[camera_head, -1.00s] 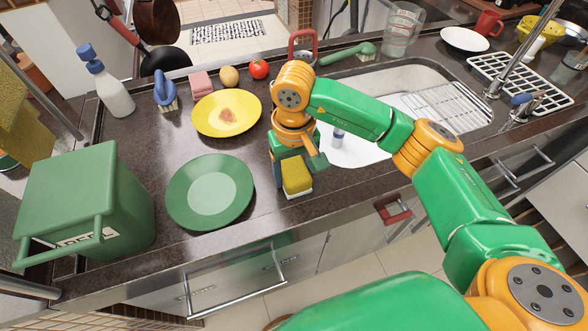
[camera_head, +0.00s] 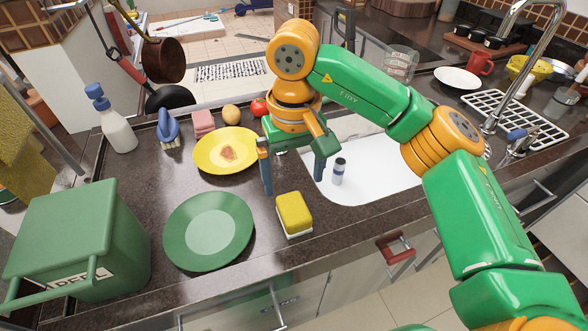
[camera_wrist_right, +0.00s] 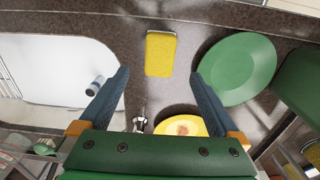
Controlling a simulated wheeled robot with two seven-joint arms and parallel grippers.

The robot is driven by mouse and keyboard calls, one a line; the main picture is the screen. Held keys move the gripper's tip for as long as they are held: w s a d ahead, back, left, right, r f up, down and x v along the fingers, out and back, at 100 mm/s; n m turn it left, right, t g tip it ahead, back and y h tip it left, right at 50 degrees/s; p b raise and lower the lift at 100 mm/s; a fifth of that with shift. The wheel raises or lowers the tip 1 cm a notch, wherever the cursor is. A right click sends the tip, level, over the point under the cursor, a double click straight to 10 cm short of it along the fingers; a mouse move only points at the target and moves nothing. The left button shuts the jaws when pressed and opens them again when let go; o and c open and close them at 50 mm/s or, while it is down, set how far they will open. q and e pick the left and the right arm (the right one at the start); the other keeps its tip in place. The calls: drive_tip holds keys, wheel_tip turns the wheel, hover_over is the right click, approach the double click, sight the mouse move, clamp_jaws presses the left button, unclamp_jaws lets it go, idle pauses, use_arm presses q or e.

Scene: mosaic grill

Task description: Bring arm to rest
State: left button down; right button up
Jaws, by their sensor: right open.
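My right gripper (camera_head: 292,178) is open and empty, raised above the counter behind a yellow sponge with a white underside (camera_head: 294,214). The sponge lies on the counter near its front edge, apart from the fingers. In the right wrist view my right gripper (camera_wrist_right: 156,88) shows its two blue fingers spread wide, with the sponge (camera_wrist_right: 161,53) beyond them. My right arm reaches in from the right side of the head view. My left gripper is not seen.
A green plate (camera_head: 208,232) and a yellow plate with a brown stain (camera_head: 225,150) lie left of the gripper. A green bin (camera_head: 68,235) stands at the left. The sink (camera_head: 375,170) with a small bottle (camera_head: 338,172) is to the right.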

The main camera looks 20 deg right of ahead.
drive_tip(key=shift+r, duration=0.7)
